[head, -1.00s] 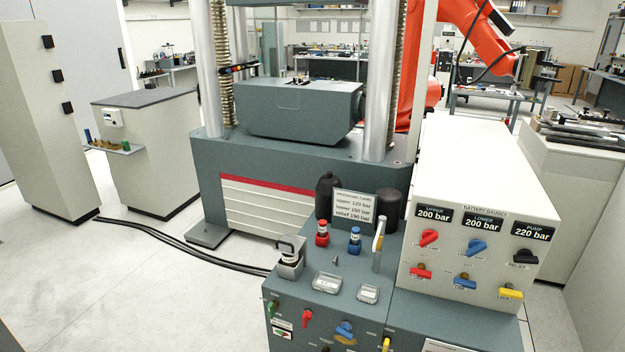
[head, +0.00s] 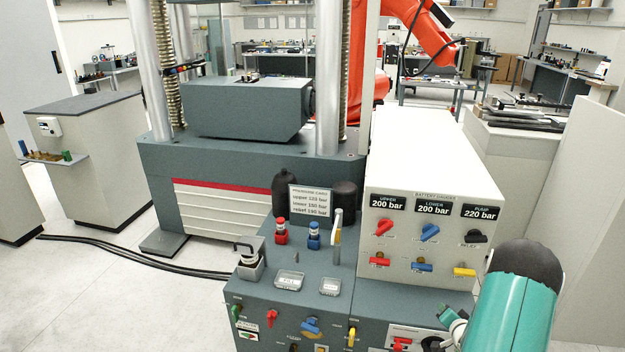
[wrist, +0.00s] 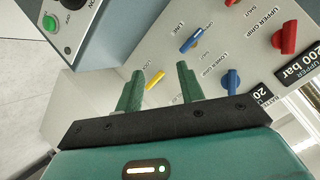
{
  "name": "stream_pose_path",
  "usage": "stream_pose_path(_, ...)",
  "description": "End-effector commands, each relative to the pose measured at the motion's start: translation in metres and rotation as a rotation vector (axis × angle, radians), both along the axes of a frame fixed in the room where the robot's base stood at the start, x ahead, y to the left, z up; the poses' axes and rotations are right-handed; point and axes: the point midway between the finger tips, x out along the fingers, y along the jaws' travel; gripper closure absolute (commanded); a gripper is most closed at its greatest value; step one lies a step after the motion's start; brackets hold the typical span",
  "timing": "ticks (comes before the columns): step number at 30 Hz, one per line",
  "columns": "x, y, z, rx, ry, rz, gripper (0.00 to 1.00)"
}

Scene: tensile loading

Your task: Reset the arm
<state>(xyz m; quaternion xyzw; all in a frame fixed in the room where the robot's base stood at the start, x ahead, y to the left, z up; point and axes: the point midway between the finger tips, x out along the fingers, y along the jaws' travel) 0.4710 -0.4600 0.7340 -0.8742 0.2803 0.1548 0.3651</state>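My gripper (wrist: 161,70) shows in the wrist view with its two green fingers well apart and nothing between them. Behind the fingers is the pale gauge panel, seen tilted, with a yellow lever (wrist: 155,80) that shows between the fingertips. A blue lever (wrist: 231,82) and a red lever (wrist: 286,38) are to the right, apart from the fingers.
The grey console (head: 310,290) carries red and blue fittings, a pressure card (head: 311,201) and several levers. The testing machine (head: 240,160) stands behind it. Black hoses (head: 120,252) cross the floor at left. A green button (wrist: 49,23) shows in the wrist view.

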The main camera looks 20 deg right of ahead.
Motion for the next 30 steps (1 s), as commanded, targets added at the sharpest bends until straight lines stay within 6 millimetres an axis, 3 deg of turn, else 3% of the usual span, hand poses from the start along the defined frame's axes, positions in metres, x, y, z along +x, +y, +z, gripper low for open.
stream_pose_path(1, 0.014, 0.008, 0.026, -0.032, 0.026, 0.02, 0.62)
stream_pose_path(6, 0.043, 0.04, 0.093, -0.116, 0.137, 0.073, 0.62)
stream_pose_path(15, 0.06, 0.127, 0.204, -0.227, 0.302, 0.178, 0.62)
stream_pose_path(23, 0.039, 0.218, 0.282, -0.286, 0.423, 0.297, 0.62)
stream_pose_path(30, -0.01, 0.305, 0.335, -0.319, 0.514, 0.441, 0.62)
